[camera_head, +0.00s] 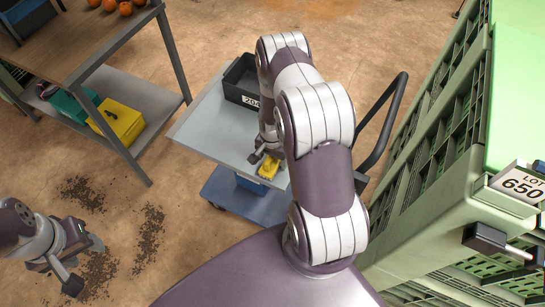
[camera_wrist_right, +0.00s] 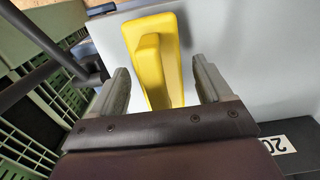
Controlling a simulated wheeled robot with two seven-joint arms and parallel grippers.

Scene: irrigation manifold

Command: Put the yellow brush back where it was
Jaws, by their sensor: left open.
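The yellow brush (camera_head: 268,168) is on the grey top of a cart (camera_head: 205,125), near its front edge. In the right wrist view the brush (camera_wrist_right: 158,60) shows as a yellow block with a raised grip, between the two grey fingers of my right gripper (camera_wrist_right: 164,80). Narrow gaps show on both sides of it, so the fingers are open and apart from it. In the head view my right gripper (camera_head: 262,157) is at the brush, partly hidden by my arm. My left gripper (camera_head: 70,268) is open and empty above the floor at lower left.
A black bin (camera_head: 240,85) with a number label stands on the cart's back part. The cart has a blue lower shelf (camera_head: 240,200) and a black handle (camera_head: 388,120). Green crates (camera_head: 420,170) are stacked at right. A workbench (camera_head: 90,45) is at upper left. Dark debris lies on the floor.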

